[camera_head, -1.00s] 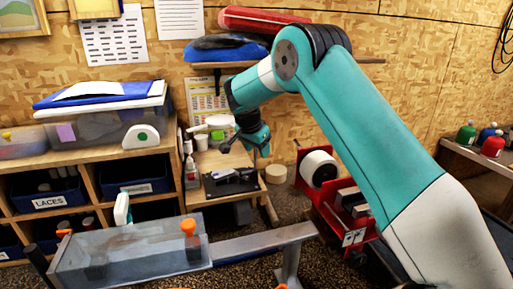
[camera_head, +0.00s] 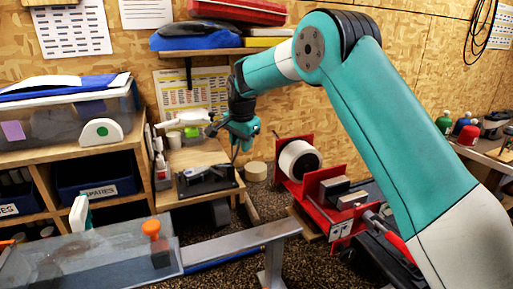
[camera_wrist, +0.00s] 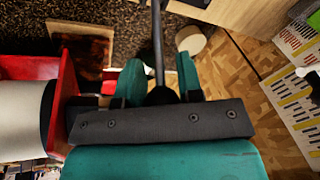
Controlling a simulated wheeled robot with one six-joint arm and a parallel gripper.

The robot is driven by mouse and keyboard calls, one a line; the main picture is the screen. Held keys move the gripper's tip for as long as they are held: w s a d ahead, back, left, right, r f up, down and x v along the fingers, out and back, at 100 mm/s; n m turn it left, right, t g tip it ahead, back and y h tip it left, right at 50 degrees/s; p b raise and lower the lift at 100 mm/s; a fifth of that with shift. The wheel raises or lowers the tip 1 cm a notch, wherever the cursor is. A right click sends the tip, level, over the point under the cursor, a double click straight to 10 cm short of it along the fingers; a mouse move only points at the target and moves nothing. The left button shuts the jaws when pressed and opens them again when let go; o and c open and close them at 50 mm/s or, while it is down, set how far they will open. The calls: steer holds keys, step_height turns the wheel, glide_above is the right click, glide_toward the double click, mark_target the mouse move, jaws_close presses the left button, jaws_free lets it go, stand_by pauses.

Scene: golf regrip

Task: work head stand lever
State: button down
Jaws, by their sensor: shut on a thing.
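My gripper (camera_head: 240,140) is at the end of my teal arm, over the right side of a low wooden bench. In the wrist view my gripper (camera_wrist: 160,76) has its two teal fingers closed around the dark knob of a thin dark lever (camera_wrist: 157,35). The lever runs away from the fingers to the top edge of that view. In the head view a thin dark rod (camera_head: 236,156) shows just below the fingers. A black stand-like fixture (camera_head: 205,179) lies on the bench below and left of my gripper. Where the lever joins it is unclear.
A red rack with a white roll (camera_head: 299,160) stands close right of my gripper; the roll also shows in the wrist view (camera_wrist: 22,118). A clear tank with an orange knob (camera_head: 151,229) and a grey beam (camera_head: 235,243) are in front. Storage bins (camera_head: 95,175) stand left.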

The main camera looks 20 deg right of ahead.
steer(key=d+f+b, duration=0.2)
steer(key=d+f, duration=0.1)
steer(key=shift+s+d+f+b, duration=0.15)
steer(key=shift+d+b, duration=0.15)
steer(key=shift+b, duration=0.05)
steer(key=shift+a+f, duration=0.1)
steer(key=shift+a, duration=0.05)
stand_by(0.9)
steer(key=c, duration=0.9)
jaws_free()
steer(key=shift+a, duration=0.1)
steer(key=shift+o, duration=0.2)
steer(key=shift+r, duration=0.25)
